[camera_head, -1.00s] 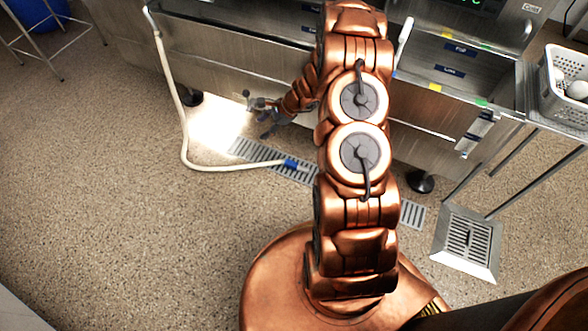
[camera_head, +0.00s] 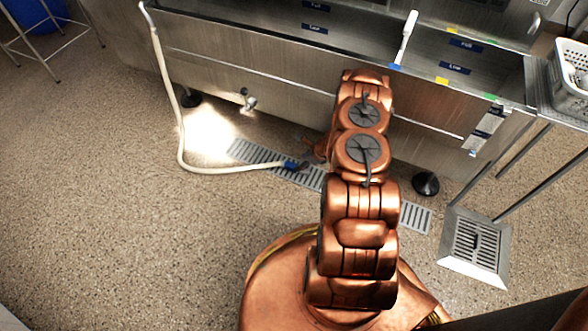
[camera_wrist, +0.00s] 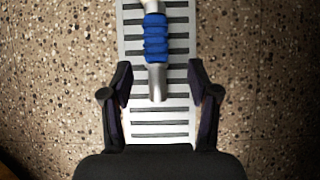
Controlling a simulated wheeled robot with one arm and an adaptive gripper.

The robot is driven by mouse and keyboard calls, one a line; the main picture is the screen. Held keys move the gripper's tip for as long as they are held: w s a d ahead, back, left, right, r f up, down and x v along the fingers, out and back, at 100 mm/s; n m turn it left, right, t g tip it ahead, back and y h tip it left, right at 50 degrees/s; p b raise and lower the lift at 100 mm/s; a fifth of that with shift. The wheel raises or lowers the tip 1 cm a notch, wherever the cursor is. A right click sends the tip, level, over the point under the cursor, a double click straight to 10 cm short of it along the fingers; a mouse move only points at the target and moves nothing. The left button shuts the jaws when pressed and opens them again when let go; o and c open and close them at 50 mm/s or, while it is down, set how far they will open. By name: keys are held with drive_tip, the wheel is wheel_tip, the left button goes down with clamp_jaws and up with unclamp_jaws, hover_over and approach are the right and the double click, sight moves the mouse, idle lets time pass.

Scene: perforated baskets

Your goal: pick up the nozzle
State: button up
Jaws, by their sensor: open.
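The nozzle (camera_wrist: 156,82) is a grey metal tip on a blue ribbed grip at the end of a white hose. In the wrist view it points down the picture over a slotted floor drain. My gripper (camera_wrist: 160,88) is open, with one dark finger on each side of the nozzle's tip and a gap to both. The nozzle's blue end also shows in the head view (camera_head: 291,165), on the drain strip. There my gripper is mostly hidden behind my arm, close to the right of the nozzle. I cannot tell its exact height above the nozzle.
The white hose (camera_head: 181,110) runs from the steel counter (camera_head: 250,55) down to the floor and along to the nozzle. A metal tap (camera_head: 248,98) sticks out of the counter front. A square drain (camera_head: 474,246) and white basket (camera_head: 570,75) are at right.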

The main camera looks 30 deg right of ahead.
drive_tip(key=shift+a+b+x, duration=0.2)
drive_tip(key=shift+b+x, duration=1.15)
drive_tip(key=shift+x, duration=1.5)
drive_tip(key=shift+s, duration=0.1)
drive_tip(key=shift+c, duration=0.4)
clamp_jaws()
